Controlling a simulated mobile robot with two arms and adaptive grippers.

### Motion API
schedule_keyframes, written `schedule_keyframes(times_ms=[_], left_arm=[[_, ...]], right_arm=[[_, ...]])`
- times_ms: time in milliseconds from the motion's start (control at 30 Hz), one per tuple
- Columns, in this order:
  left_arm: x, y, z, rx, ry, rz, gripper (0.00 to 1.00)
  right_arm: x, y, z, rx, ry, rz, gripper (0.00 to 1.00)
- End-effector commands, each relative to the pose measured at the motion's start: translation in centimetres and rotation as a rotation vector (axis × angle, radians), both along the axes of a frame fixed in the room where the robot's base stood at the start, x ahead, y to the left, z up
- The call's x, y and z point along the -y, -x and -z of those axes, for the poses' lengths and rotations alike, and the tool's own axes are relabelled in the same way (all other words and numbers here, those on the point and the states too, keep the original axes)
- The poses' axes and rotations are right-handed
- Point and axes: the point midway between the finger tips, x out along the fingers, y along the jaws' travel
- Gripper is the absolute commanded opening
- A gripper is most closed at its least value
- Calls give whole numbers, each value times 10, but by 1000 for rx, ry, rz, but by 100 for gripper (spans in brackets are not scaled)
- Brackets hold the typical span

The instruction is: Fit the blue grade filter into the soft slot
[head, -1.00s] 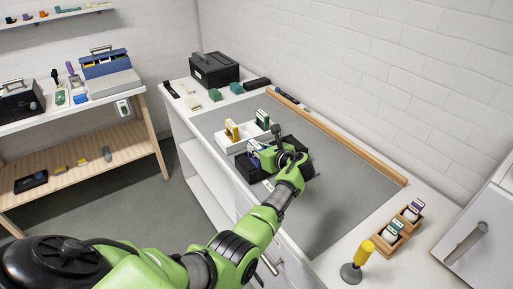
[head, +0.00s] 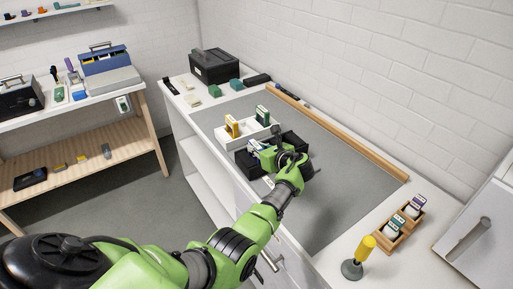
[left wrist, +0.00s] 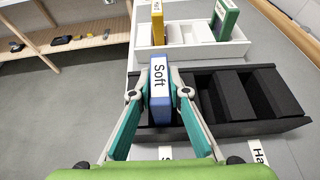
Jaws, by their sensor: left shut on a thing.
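The blue grade filter (left wrist: 159,100), with a white "Soft" label on its top edge, stands upright between the fingers of my left gripper (left wrist: 160,96). The gripper is shut on it. In the head view the filter (head: 254,145) is partly hidden by my left gripper (head: 264,155). The black slotted holder (left wrist: 282,125) lies directly below. The filter is over its left-end slot, whose front tag is mostly hidden and shows an "S". I cannot tell how far its lower end is inside. The slots to the right look empty. My right gripper is not in view.
A white tray (left wrist: 238,49) behind the holder carries a yellow filter (left wrist: 158,25) and a green filter (left wrist: 224,20). A wooden rail (head: 340,135) runs along the wall side. Wooden racks (head: 400,232) and a yellow-handled tool (head: 362,250) stand at the near right. The grey mat between is clear.

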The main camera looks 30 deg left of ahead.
Motion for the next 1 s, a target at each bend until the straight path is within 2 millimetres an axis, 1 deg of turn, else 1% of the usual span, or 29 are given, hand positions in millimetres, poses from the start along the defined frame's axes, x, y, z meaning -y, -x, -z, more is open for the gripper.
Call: schedule_keyframes(times_ms=[233, 267, 300, 333, 1000], left_arm=[[0, 0, 0, 1, -1, 0, 0], [0, 0, 0, 1, -1, 0, 24], [0, 0, 0, 1, -1, 0, 34], [0, 0, 0, 1, -1, 0, 36], [1, 0, 0, 0, 1, 0, 36]], right_arm=[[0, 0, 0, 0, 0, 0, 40], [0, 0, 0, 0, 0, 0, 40], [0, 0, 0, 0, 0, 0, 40], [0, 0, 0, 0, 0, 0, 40], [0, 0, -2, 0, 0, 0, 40]])
